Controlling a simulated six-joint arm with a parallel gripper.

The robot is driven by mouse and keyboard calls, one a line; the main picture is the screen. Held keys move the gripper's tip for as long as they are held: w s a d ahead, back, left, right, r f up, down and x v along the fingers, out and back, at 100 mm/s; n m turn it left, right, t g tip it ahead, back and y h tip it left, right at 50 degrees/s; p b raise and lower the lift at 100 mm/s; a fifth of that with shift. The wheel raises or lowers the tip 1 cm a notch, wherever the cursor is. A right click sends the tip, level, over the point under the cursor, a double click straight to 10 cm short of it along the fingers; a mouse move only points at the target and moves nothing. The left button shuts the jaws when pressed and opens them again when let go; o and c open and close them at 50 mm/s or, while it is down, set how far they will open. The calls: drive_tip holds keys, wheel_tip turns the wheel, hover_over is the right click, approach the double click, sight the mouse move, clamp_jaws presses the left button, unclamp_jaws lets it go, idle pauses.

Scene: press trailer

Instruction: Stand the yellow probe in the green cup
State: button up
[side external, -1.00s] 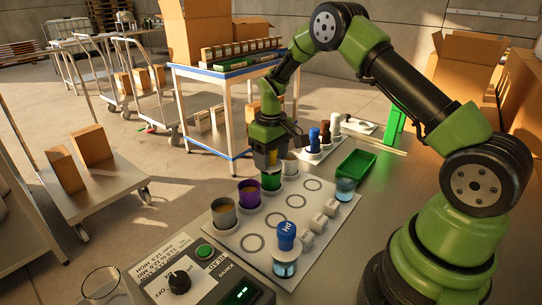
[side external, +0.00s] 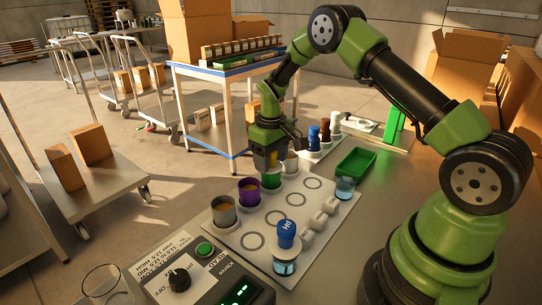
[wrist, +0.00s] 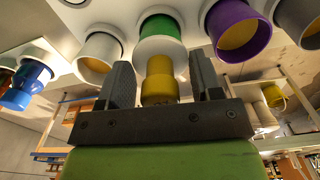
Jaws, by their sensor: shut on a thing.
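My gripper (side external: 268,155) is shut on the yellow probe (wrist: 159,78) and points down over the green cup (side external: 270,182). The probe is upright in line with the cup in the side view, and its yellow part shows between the two fingers (wrist: 162,85) in the wrist view. The green cup (wrist: 160,26) stands in the row of cups on the white board. A white round part shows between the yellow part and the green wall in the wrist view. It hides the cup's mouth, so I cannot tell how deep the probe's lower end sits.
A purple cup (side external: 249,190) and a grey cup (side external: 224,211) stand nearer the camera in the same row, and a pale cup (side external: 290,163) stands just beyond. A blue pH probe (side external: 286,235) stands at the front. A green tray (side external: 356,163) lies to the right.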

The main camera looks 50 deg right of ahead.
drive_tip(key=shift+f, duration=0.1)
drive_tip(key=o, duration=0.7)
drive_tip(key=shift+r, duration=5.5)
drive_tip(key=shift+r, duration=4.5)
